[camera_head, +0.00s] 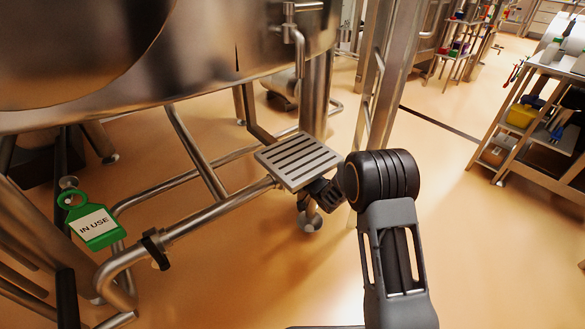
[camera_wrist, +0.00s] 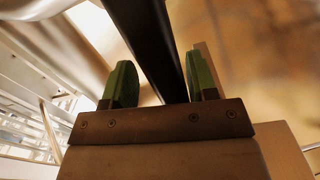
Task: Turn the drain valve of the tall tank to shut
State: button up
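The tall steel tank (camera_head: 210,60) fills the upper left of the head view, with steel pipes running below it. In the wrist view a long black bar (camera_wrist: 158,45), which looks like a valve lever, runs between the two green fingertips. My gripper (camera_wrist: 162,85) is open around the bar, with a visible gap on the left and the right finger close to it. The valve body cannot be made out in either view.
A green "IN USE" tag (camera_head: 95,225) hangs at the left. A dark clamp (camera_head: 156,248) sits on the lower pipe (camera_head: 215,212). A steel upright (camera_head: 385,80) stands behind my arm. A shelf cart (camera_head: 540,120) is at the right; the floor between is clear.

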jog(key=p+v, duration=0.2)
jog(key=v, duration=1.1)
jog(key=shift+s+d+p, duration=0.2)
jog(key=shift+s+p, duration=0.15)
jog(key=shift+p, duration=0.05)
jog(key=shift+s+a, duration=0.1)
